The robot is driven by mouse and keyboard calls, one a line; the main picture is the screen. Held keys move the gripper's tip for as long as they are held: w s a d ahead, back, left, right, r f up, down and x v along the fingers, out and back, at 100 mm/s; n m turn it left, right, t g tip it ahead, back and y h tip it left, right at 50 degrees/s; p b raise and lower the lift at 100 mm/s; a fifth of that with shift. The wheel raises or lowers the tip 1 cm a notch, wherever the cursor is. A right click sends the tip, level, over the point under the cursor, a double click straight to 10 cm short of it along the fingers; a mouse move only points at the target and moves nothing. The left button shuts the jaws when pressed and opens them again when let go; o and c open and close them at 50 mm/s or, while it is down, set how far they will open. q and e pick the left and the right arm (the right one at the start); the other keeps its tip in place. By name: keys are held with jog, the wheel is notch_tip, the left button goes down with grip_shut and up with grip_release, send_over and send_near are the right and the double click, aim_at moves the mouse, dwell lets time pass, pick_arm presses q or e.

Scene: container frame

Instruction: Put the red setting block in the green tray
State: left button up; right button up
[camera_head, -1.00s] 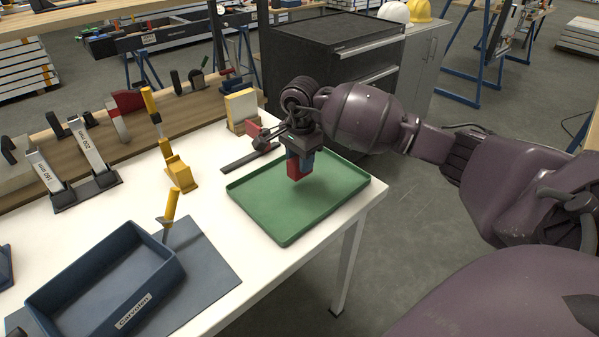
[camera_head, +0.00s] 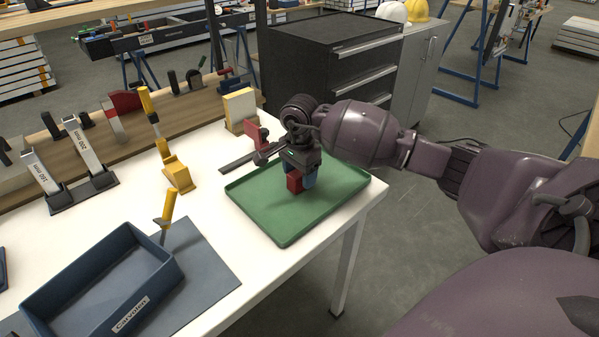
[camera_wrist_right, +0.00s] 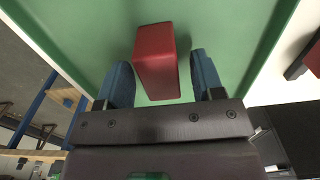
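The red setting block (camera_head: 294,181) is in the green tray (camera_head: 262,211), inside its rim. My right gripper (camera_head: 303,177) is right above the tray with its blue fingertips down around the block. In the right wrist view the red block (camera_wrist_right: 156,62) stands between the two blue fingers of the right gripper (camera_wrist_right: 162,80), with a gap on each side. The gripper is open. The block's underside is hidden. My left gripper is not in view.
A blue bin (camera_head: 110,290) lies on a grey mat at the table's front left. A yellow clamp (camera_head: 176,172) and a dark bar with a red clamp (camera_head: 250,135) stand near the tray. The table edge runs close to the tray's right side.

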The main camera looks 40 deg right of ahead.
jog(key=shift+r, duration=0.65)
notch_tip(320, 180, up, 11)
jog(key=p, duration=0.1)
dwell(0.5)
